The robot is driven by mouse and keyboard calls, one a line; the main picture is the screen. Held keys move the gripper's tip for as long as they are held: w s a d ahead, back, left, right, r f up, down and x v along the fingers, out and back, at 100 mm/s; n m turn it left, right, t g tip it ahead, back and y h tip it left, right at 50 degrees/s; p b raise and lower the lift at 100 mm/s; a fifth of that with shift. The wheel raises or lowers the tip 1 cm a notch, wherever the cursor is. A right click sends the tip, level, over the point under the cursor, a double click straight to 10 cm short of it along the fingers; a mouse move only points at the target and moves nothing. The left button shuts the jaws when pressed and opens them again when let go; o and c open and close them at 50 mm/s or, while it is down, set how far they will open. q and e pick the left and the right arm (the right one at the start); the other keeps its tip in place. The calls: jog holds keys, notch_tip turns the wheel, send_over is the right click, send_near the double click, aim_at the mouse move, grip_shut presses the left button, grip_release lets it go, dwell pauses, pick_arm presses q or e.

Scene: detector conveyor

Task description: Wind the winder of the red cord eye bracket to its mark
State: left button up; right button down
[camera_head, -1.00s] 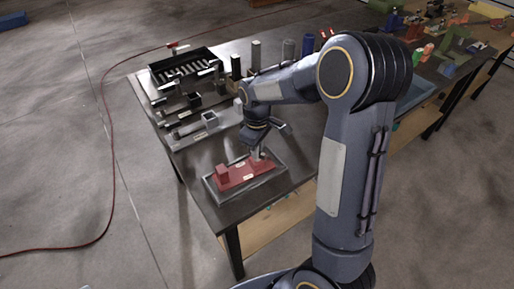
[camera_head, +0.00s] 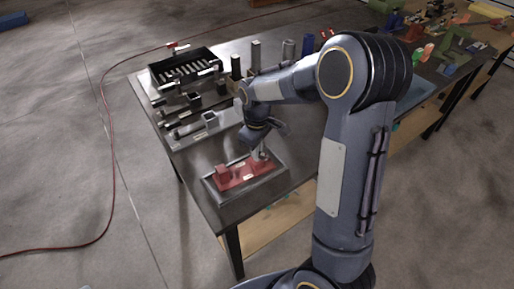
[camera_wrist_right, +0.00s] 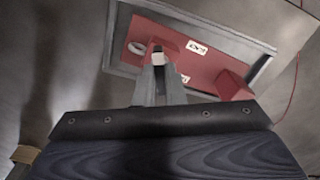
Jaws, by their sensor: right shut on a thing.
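The red cord eye bracket (camera_head: 235,176) lies in a grey tray (camera_head: 224,200) at the near end of the dark table. It has a raised red block at its left end in the head view. My right gripper (camera_head: 259,152) points down over the bracket's right end. In the right wrist view the bracket (camera_wrist_right: 205,67) fills the upper middle, with white labels on it. There my right gripper (camera_wrist_right: 158,62) is shut on a small pale piece, apparently the winder (camera_wrist_right: 158,54), beside a red block. The mark cannot be made out. My left gripper is not in view.
Behind the tray stand grey fixtures (camera_head: 208,118), a black bin (camera_head: 184,68) with light bars, and several upright posts (camera_head: 256,56). A red cord (camera_head: 112,170) runs over the floor at left. The table's near corner is close to the tray.

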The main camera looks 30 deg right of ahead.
jog(key=shift+m, duration=0.3)
dwell(3.0)
dwell(0.6)
jog(key=c, duration=1.5)
grip_release()
jog(key=shift+r, duration=0.1)
notch_tip(320, 180, up, 7)
jog(key=shift+f, duration=0.1)
jog(key=shift+r, duration=0.4)
